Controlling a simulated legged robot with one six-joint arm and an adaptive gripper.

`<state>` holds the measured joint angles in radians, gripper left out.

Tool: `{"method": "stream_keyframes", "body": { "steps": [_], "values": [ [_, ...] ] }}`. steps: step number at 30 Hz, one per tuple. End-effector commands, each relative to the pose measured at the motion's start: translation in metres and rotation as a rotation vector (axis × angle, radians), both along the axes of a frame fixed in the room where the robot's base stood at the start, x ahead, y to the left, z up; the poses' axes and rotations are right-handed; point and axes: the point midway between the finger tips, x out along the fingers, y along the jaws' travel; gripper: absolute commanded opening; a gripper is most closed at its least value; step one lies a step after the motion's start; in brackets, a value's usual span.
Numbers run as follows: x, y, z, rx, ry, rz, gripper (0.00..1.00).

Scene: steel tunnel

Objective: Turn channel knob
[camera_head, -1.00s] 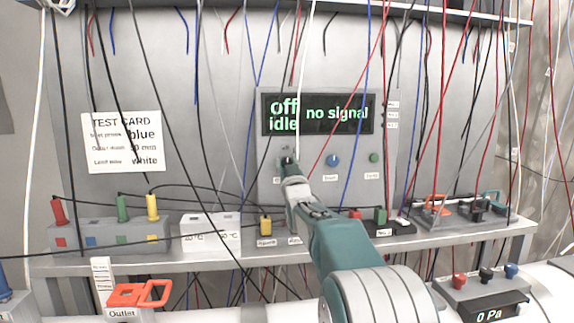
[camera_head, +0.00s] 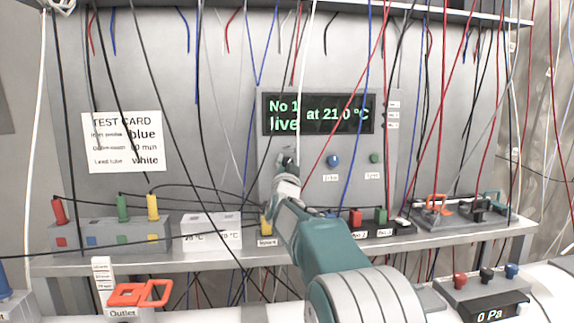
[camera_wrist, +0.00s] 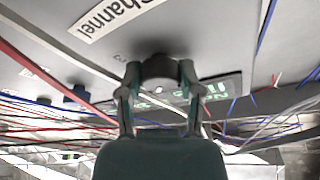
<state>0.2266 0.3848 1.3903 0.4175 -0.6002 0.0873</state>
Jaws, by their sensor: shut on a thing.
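The channel knob (camera_wrist: 158,68) is a dark round knob on the grey panel, beside a "Channel" label (camera_wrist: 108,16) in the wrist view. My gripper (camera_wrist: 158,80) is shut on it, one finger on each side. In the head view my gripper (camera_head: 287,163) reaches up to the lower left of the control box (camera_head: 350,190) and mostly hides the knob. The box's display (camera_head: 318,114) reads "No 1 at 21.0 °C" and "live" in green.
Many thin wires hang in front of the panel. A test card (camera_head: 123,142) is on the wall at left. A shelf (camera_head: 140,262) with coloured plugs runs below.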

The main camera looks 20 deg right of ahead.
Motion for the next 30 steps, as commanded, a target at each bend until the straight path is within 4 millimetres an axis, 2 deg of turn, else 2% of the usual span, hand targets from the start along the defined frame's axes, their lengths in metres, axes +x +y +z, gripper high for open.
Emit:
{"method": "stream_keyframes", "body": {
  "steps": [14, 15, 16, 17, 30],
  "values": [
    [0.0002, 0.0003, 0.0001, 0.013, -0.004, 0.000, 0.00],
    [0.0002, 0.0002, 0.0001, 0.013, -0.004, 0.000, 0.65],
    [0.0002, 0.0002, 0.0001, 0.014, -0.003, 0.001, 0.78],
    [0.0003, 0.0003, 0.0000, 0.014, -0.003, 0.001, 0.82],
    [-0.0027, 0.0012, -0.0006, 0.013, -0.003, 0.000, 0.82]
  ]
}}
